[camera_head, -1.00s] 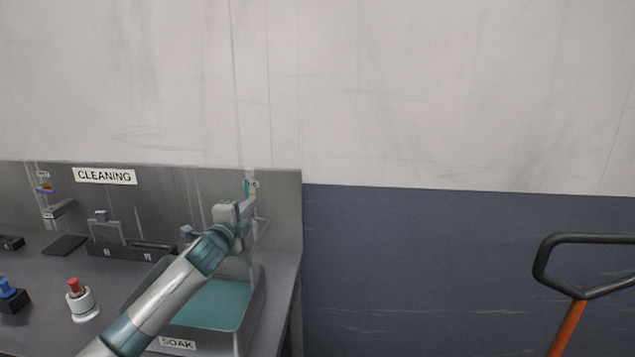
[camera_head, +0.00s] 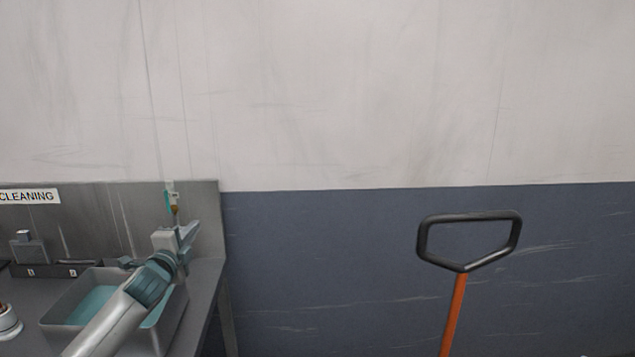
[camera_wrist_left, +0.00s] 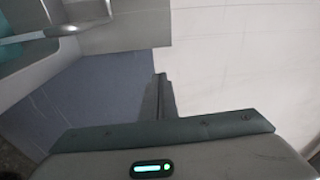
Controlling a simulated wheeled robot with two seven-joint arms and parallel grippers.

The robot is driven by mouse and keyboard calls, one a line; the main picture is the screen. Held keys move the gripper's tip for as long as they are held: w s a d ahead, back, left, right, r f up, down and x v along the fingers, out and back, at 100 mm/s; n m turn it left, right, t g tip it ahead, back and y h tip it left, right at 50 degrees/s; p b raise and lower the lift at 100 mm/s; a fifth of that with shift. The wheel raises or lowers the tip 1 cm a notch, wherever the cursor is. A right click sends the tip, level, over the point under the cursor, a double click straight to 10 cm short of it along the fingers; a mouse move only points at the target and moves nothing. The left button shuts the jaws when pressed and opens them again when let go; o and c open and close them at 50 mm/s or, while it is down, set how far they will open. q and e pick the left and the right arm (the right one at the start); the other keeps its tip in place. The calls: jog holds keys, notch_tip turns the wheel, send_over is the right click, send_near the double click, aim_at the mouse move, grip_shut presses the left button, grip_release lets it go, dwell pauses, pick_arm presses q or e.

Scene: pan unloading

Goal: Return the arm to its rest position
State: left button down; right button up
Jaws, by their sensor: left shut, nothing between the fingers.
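My left arm (camera_head: 118,318) comes in from the lower left in the head view and reaches over the grey soak basin (camera_head: 62,305) with teal liquid in it. My left gripper (camera_head: 187,236) is at its end, raised above the basin's right side, in front of the steel backsplash. The gripper is shut and empty. In the left wrist view its fingers (camera_wrist_left: 159,92) are together, with the wall and floor area behind them. My right gripper is not in view.
An orange pole with a black loop handle (camera_head: 468,240) stands to the right. The counter's right edge (camera_head: 212,290) ends near the basin. A CLEANING sign (camera_head: 28,196) is on the backsplash. The space between counter and handle looks clear.

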pick_arm(q)
jog(key=s+d+f+n+g, duration=0.2)
jog(key=s+d+f+n, duration=0.1)
jog(key=s+f, duration=0.65)
jog(key=s+d+f+n+g, duration=0.2)
jog(key=s+d+f+g, duration=0.15)
jog(key=s+f, duration=0.55)
jog(key=s+d+f+n+g, duration=0.1)
jog(key=s+d+f+n, duration=0.2)
jog(key=s+f, duration=0.6)
jog(key=s+f+n+g, duration=0.3)
jog(key=s, duration=0.9)
jog(key=s+d+f+n+g, duration=0.1)
jog(key=s+f+n+g, duration=0.15)
jog(key=s, duration=0.85)
jog(key=s+f+n+g, duration=0.2)
jog(key=s+f+n, duration=0.15)
jog(key=s, duration=0.85)
notch_tip(320, 180, down, 30)
jog(key=s+m+g, duration=0.1)
jog(key=g, duration=0.1)
jog(key=s+a+f+g+y+b, duration=0.1)
jog(key=s+a+f, duration=0.2)
jog(key=s+f, duration=1.4)
jog(key=shift+s, duration=0.45)
